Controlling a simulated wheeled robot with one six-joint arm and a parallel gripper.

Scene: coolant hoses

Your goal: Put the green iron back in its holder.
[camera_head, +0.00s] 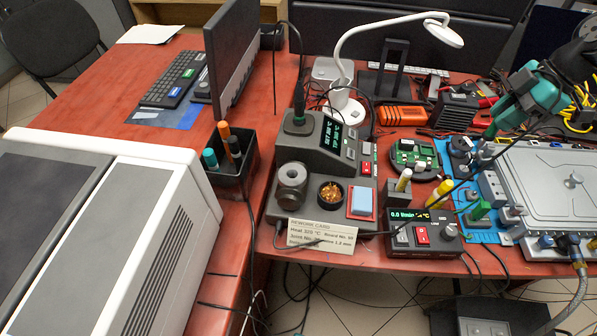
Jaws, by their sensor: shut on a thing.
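My gripper (518,103) is at the upper right, above the back left corner of the silver chassis. It is shut on a slim tool with green on it, which I take as the green iron (500,112); its outline blends with the teal parts around it. A thin black cord runs from it down left towards the rework station (318,158). On the station, a grey round holder (291,178) with an open hole stands at the front left. My gripper is well right of both.
A brass-wool cup (330,192) and a sponge tray (362,202) sit beside the round holder. A white lamp (345,75) rises behind. A round fixture with a green board (415,155), a black meter box (424,232) and the silver chassis (565,180) fill the right side.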

